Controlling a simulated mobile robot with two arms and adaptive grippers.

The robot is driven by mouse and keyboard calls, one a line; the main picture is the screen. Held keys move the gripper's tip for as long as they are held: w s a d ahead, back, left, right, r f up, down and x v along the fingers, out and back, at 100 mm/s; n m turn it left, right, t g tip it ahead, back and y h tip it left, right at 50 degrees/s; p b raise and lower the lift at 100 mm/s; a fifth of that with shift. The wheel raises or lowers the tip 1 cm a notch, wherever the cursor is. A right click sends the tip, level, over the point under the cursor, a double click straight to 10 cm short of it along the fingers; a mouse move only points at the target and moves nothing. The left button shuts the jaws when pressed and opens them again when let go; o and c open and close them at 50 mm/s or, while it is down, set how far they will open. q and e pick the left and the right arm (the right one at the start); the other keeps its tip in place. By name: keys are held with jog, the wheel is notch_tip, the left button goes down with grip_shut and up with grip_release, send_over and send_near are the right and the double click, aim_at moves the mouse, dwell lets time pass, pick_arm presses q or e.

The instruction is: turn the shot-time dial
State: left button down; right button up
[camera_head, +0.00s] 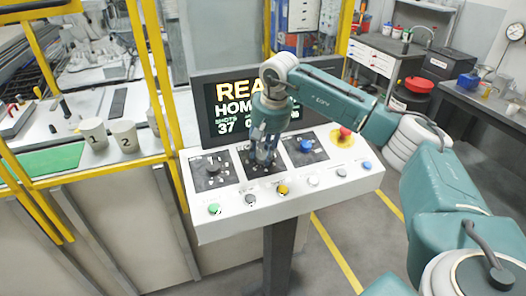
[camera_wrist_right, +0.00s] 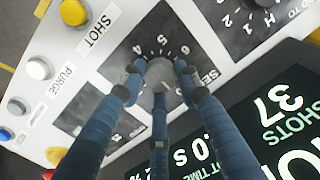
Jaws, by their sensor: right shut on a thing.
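The shot-time dial (camera_wrist_right: 160,74) is a grey knob on a dark plate with a numbered scale, and 4, 5 and 6 show around it in the right wrist view. The label beside it reads "SEC" in part. My right gripper (camera_wrist_right: 157,82) has its fingers around the knob, shut on it. In the head view the right gripper (camera_head: 264,158) comes down from above onto the middle dark plate (camera_head: 250,173) of the white console (camera_head: 235,205), hiding most of the knob. My left gripper is not in view.
A dark knob (camera_head: 213,167) on the left plate and a blue knob (camera_head: 306,145) on the right plate flank the dial. A red emergency button (camera_head: 344,132) and a row of push buttons are near. A screen (camera_head: 225,106) stands behind, partly covered by my arm.

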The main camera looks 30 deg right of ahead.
jog(key=shift+w+r+n, duration=0.15)
jog(key=shift+n, duration=0.15)
jog(key=o, duration=1.2)
jog(key=shift+c, duration=0.2)
jog(key=v, duration=1.2)
